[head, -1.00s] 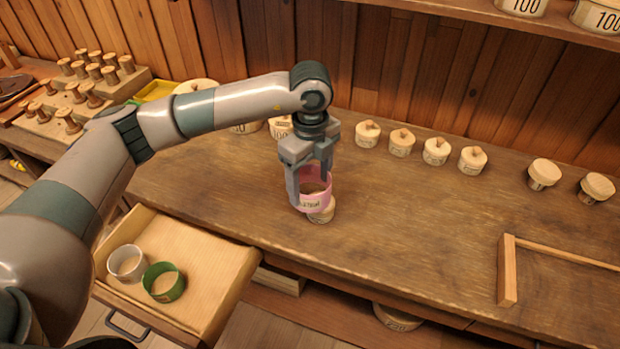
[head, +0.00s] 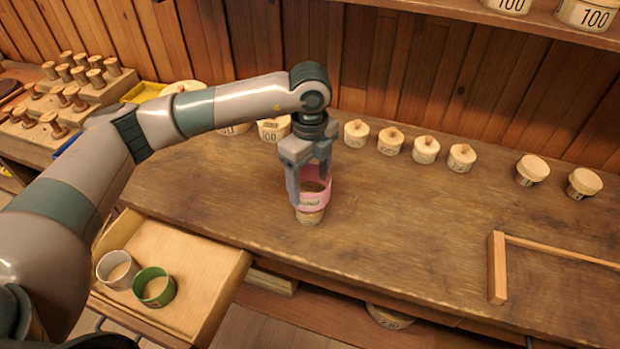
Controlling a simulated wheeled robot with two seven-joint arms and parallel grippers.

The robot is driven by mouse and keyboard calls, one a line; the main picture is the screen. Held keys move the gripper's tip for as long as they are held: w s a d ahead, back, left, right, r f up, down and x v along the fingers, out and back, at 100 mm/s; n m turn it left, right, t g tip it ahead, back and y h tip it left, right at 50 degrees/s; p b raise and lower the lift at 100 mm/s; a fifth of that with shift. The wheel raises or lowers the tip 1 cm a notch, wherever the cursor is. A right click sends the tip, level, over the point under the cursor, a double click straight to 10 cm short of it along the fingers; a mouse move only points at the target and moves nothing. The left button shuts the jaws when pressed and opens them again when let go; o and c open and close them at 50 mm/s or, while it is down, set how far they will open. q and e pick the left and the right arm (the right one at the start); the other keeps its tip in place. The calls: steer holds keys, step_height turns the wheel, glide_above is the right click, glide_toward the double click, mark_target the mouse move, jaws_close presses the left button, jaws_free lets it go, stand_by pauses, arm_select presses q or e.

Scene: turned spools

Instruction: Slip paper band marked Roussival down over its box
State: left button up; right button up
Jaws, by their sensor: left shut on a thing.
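My left gripper (head: 309,181) is shut on a pink paper band (head: 313,199), with a finger on either side of it. The band carries a pale label, too small to read surely. A small round pale wooden box (head: 309,217) stands on the bench directly below the band, and its lower part shows. The band hides the box's top, so I cannot tell whether the band's lower edge is just above the rim or around it. My right gripper is not in view.
Several lidded boxes (head: 390,141) stand in a row along the back of the bench (head: 410,230). An open drawer (head: 205,262) at the left holds a white band (head: 117,270) and a green band (head: 154,287). A wooden frame (head: 497,268) lies at the right.

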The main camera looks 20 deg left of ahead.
arm_select(q)
steer(key=shift+f+b, duration=0.3)
steer(key=shift+f, duration=0.65)
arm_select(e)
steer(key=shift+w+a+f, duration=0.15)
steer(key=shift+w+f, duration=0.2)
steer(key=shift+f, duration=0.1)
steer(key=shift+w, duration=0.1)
arm_select(q)
steer(key=shift+b, duration=0.3)
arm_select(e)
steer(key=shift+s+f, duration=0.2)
arm_select(q)
steer(key=shift+f, duration=0.15)
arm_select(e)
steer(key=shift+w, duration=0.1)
arm_select(q)
steer(key=shift+f, duration=0.1)
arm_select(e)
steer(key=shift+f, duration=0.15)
